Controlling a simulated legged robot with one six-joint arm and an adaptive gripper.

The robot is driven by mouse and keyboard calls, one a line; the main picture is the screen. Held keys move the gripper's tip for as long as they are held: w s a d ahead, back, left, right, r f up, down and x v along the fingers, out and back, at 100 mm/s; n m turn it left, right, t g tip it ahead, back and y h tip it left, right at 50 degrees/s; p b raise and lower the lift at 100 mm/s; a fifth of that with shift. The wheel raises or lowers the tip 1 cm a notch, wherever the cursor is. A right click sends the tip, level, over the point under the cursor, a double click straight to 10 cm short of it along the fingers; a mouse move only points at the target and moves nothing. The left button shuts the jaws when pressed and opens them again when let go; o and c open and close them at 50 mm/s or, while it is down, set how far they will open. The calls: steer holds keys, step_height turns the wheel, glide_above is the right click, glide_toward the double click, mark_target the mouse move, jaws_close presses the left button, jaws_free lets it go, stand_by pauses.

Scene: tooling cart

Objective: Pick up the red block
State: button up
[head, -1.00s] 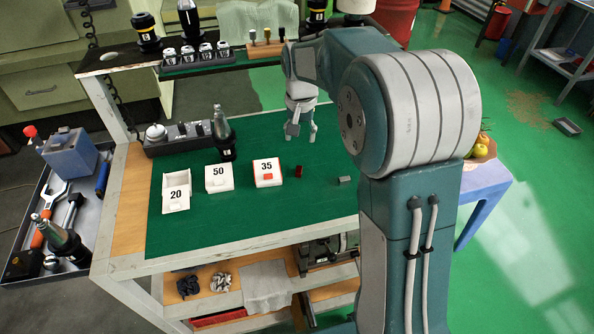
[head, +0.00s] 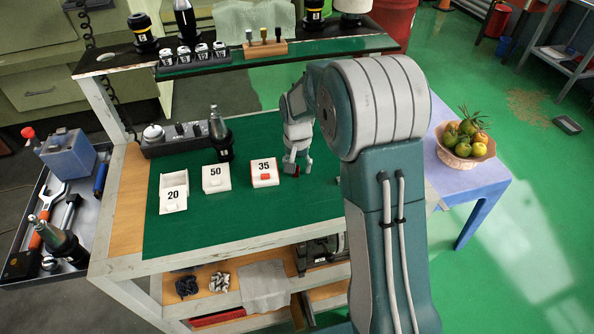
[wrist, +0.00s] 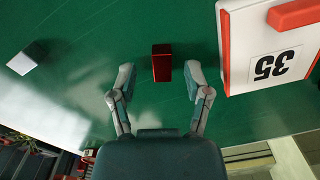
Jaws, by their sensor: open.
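The red block (wrist: 162,63) is a small dark red block on the green cart top. In the wrist view it shows between my gripper's spread fingertips, nearer the right one, with a gap on each side. My gripper (wrist: 158,74) is open and empty. In the head view my gripper (head: 298,168) points down just right of the white box marked 35 (head: 264,182), and largely hides the block. I cannot tell exactly how high the fingertips are above the surface.
The box marked 35, with a red piece on it, stands close to my right finger in the wrist view. A small grey block (wrist: 26,58) lies to the left there. Boxes marked 50 (head: 216,185) and 20 (head: 173,205) stand further left in the head view.

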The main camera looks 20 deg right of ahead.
steer(key=shift+a+f, duration=0.1)
steer(key=shift+a, duration=0.05)
steer(key=shift+a, duration=0.1)
steer(key=shift+c, duration=0.6)
jaws_close()
